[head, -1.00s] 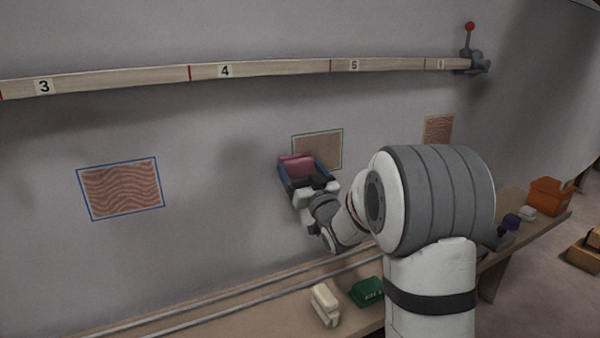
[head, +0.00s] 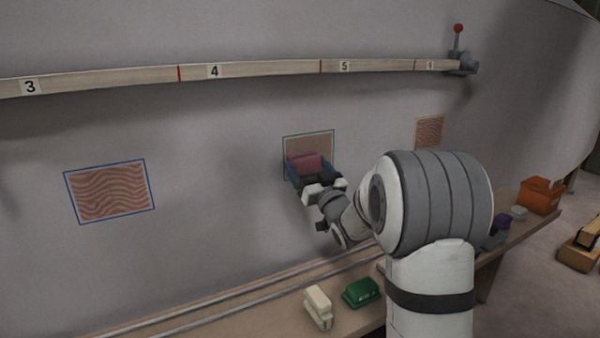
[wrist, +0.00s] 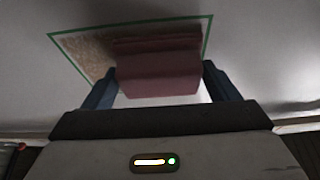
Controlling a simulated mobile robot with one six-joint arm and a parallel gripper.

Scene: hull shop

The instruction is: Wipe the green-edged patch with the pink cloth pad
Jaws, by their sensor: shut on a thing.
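The pink cloth pad (head: 305,165) is held between the blue fingers of my gripper (head: 311,174). In the wrist view the pad (wrist: 158,75) sits between the two fingers of the gripper (wrist: 158,88). The green-edged patch (head: 309,144) is on the grey wall, behind the pad. Its lower part is hidden by the pad and gripper in the head view. In the wrist view the patch (wrist: 88,54) shows speckled brown to the left of the pad, inside its green edge. I cannot tell whether the pad touches the wall.
A blue-edged patch (head: 109,191) is at left and another wavy patch (head: 429,132) at right. A numbered rail (head: 260,71) runs above. On the bench below stand a cream block (head: 318,307), a green block (head: 361,292) and an orange bin (head: 540,195).

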